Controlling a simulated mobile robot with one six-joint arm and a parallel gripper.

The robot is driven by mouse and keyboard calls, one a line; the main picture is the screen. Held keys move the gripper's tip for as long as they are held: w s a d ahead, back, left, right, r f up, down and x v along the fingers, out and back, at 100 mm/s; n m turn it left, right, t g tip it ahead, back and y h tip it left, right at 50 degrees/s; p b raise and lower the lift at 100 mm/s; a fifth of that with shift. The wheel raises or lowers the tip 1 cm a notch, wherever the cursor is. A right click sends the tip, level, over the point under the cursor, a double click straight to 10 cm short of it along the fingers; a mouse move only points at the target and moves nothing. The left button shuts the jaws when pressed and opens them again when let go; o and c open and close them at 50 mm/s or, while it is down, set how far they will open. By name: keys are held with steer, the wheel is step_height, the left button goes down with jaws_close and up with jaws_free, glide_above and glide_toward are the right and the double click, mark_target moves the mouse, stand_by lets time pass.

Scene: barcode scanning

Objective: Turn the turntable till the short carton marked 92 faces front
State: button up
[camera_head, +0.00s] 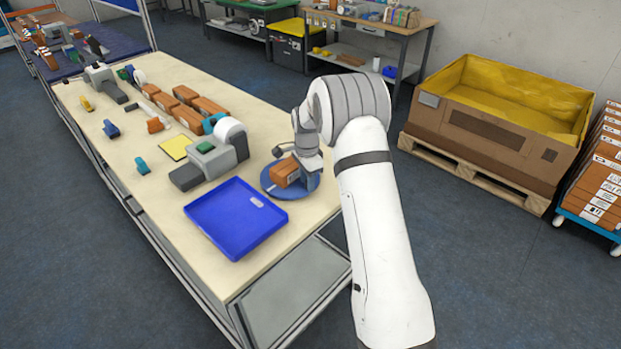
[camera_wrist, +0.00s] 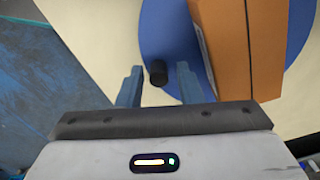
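The turntable (camera_head: 305,187) is a blue disc on the workbench, right of the blue tray. It also fills the upper right of the wrist view (camera_wrist: 165,32). A brown carton (camera_head: 283,172) stands on it and shows large in the wrist view (camera_wrist: 235,45); no 92 is readable. A dark upright peg (camera_wrist: 158,73) stands near the disc's edge. My gripper (camera_wrist: 158,84) is open over this edge, left of the carton. Its two fingers lie either side of the peg, with gaps showing on both sides. In the head view, my wrist (camera_head: 307,160) is beside the carton.
A blue tray (camera_head: 235,222) lies at the bench's near end. A grey-green device (camera_head: 205,158) and a white roll (camera_head: 230,130) stand behind it. Several brown cartons (camera_head: 188,117) line the bench farther back. A large yellow-lined box (camera_head: 465,130) sits on a pallet at right.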

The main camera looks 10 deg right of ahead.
jaws_close()
